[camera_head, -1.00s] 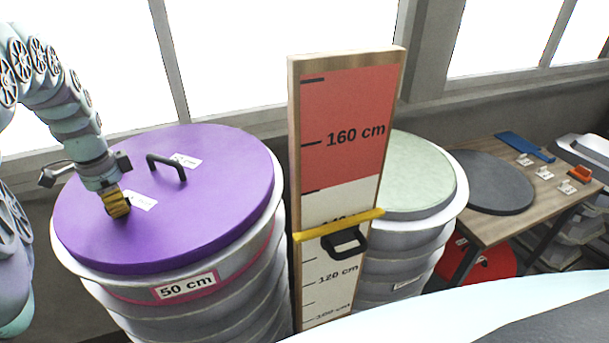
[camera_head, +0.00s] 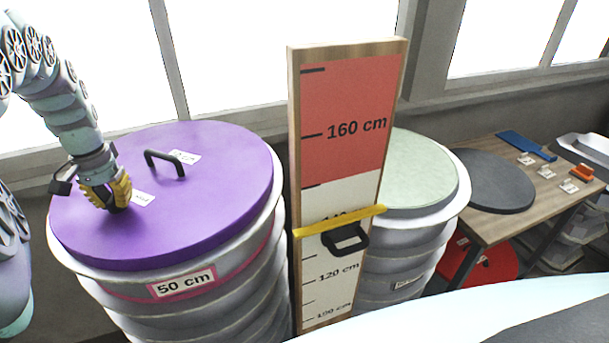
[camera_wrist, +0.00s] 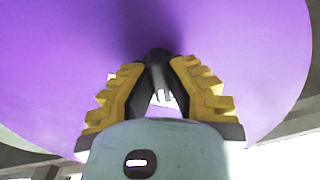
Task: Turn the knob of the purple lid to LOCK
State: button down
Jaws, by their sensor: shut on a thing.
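The purple lid (camera_head: 220,205) lies on a ribbed grey barrel labelled "50 cm" (camera_head: 183,284). In the wrist view my gripper (camera_wrist: 157,75) is shut on a dark knob (camera_wrist: 157,58) on the purple surface. The knob is mostly hidden by the fingers, so its turn position cannot be told. The label's print is too small to read.
A tall measuring board (camera_head: 345,125) with a yellow slider (camera_head: 340,222) stands right of the barrel. Behind it is a second barrel with a pale green lid (camera_head: 410,175). A wooden table (camera_head: 480,225) at right holds a dark grey disc (camera_head: 488,181). Windows are behind.

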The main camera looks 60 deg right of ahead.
jog(key=shift+n, duration=1.5)
jog(key=shift+s, duration=0.1)
jog(key=c, duration=1)
grip_release()
